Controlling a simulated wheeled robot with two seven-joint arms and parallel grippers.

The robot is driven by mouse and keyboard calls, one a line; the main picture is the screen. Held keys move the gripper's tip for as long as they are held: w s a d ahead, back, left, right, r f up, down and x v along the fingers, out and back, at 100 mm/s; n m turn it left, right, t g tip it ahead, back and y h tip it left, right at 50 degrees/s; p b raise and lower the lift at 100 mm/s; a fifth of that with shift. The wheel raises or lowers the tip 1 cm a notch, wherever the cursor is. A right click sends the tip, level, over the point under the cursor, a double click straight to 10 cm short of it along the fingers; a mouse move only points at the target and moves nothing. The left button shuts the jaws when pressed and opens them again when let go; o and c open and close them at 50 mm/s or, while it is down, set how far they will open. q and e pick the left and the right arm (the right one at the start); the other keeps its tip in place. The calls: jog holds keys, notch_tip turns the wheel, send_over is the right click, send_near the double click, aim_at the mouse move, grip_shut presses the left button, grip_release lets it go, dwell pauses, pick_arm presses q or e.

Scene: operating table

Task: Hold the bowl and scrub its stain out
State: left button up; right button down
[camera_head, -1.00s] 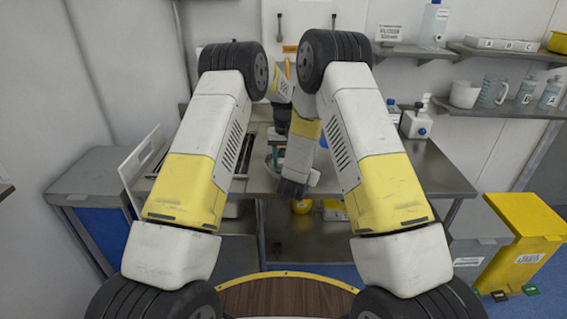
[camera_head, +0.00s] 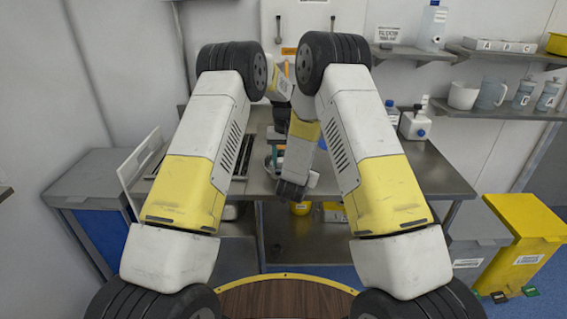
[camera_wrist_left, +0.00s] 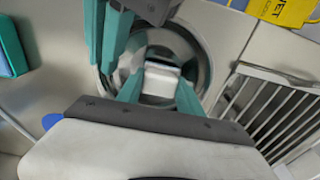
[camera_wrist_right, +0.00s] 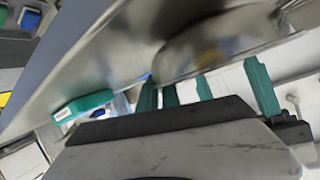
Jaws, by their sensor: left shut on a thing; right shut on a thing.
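A round metal bowl (camera_wrist_left: 196,46) stands on the steel table in the left wrist view. My left gripper (camera_wrist_left: 160,92) reaches into it, its teal fingers shut on a white scrubbing block (camera_wrist_left: 165,78). My right gripper's teal fingers (camera_wrist_left: 106,38) close together at the bowl's left rim in that view. In the right wrist view the right gripper (camera_wrist_right: 159,92) shows close under the blurred bowl (camera_wrist_right: 225,40). The stain cannot be made out. In the head view my arms mostly hide the bowl and both grippers.
A slatted metal rack (camera_wrist_left: 275,110) lies beside the bowl, with a yellow item (camera_wrist_left: 285,10) beyond it. A teal-and-blue item (camera_wrist_left: 10,50) lies on the other side. White bottles (camera_head: 415,122) stand on the table's right. The steel tabletop (camera_head: 425,170) is clear at its front right.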

pick_arm(q)
jog(key=shift+s+r, duration=0.15)
jog(key=shift+r, duration=2.85)
pick_arm(e)
jog(key=shift+f, duration=0.1)
jog(key=c, duration=1.5)
grip_release()
